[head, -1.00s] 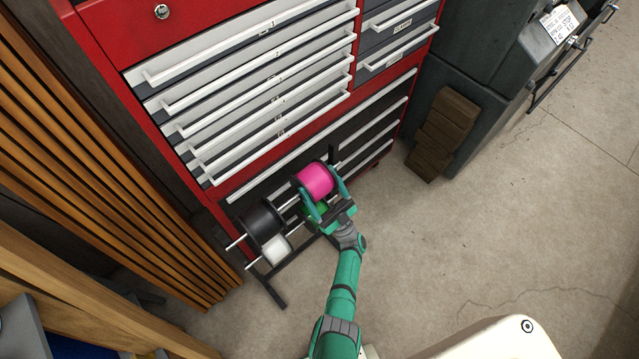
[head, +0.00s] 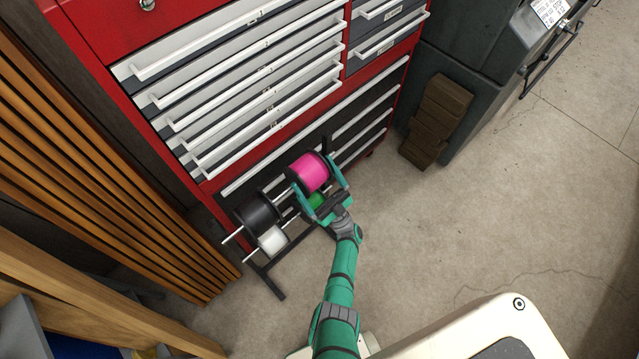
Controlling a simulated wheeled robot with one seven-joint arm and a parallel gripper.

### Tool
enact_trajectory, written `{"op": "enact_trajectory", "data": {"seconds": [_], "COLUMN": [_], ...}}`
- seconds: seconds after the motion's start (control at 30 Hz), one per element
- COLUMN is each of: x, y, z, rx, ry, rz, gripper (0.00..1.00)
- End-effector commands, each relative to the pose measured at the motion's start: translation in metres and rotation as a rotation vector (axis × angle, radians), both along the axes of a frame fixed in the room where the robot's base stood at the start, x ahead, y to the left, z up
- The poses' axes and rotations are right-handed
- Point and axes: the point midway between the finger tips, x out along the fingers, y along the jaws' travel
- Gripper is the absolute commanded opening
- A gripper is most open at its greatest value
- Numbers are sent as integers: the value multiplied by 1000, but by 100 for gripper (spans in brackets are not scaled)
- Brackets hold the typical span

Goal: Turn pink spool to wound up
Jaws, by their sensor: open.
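The pink spool (head: 309,171) sits on the upper rod of a dark spool rack (head: 268,285), which stands on the floor in front of the red tool cabinet. My gripper (head: 318,173) is open, with one teal finger on each side of the pink spool. I cannot tell whether the fingers touch it. The spool's lower part is partly hidden by my gripper.
A black spool (head: 257,213) shares the upper rod to the left. A white spool (head: 272,240) and a green spool (head: 316,200) sit lower. The red cabinet (head: 90,50) stands behind, wooden slats (head: 80,150) at left.

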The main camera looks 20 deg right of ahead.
Motion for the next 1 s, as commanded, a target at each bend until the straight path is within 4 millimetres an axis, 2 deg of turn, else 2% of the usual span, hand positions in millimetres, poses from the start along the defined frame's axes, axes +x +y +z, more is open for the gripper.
{"op": "enact_trajectory", "data": {"seconds": [0.3, 0.5, 1.0], "x": [-27, -37, -43], "y": [-11, -14, -15], "z": [-33, -46, -51], "rx": [4, 2, 3], "ry": [3, 3, 1], "rz": [-3, -3, 0], "gripper": [97, 97, 97]}}
